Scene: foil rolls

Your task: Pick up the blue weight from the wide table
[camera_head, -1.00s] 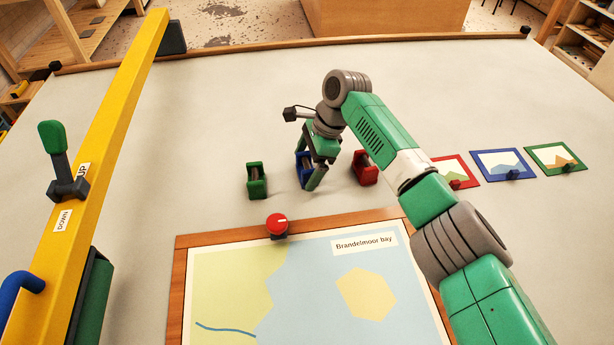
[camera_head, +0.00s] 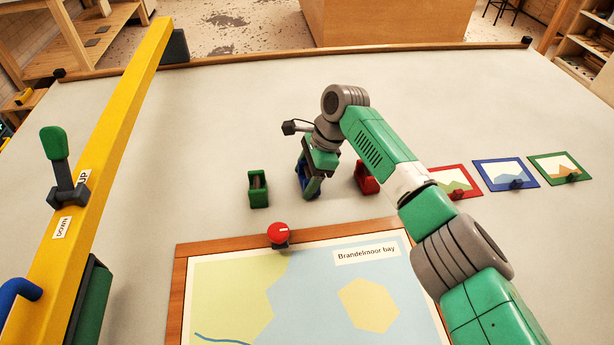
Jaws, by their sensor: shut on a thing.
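The blue weight (camera_head: 314,187) is mostly hidden by my gripper (camera_head: 308,186), which points down over it. My gripper is shut on the blue weight, between the green weight (camera_head: 258,190) on the left and the red weight (camera_head: 367,179) on the right. I cannot tell whether the blue weight touches the wide table (camera_head: 220,120) or is just above it.
A framed map (camera_head: 330,295) with a red knob (camera_head: 279,233) at its edge lies in front. Red (camera_head: 452,181), blue (camera_head: 506,174) and green (camera_head: 561,168) framed pictures lie at right. A yellow beam (camera_head: 110,140) with a green-handled lever (camera_head: 58,165) stands left. The table behind is clear.

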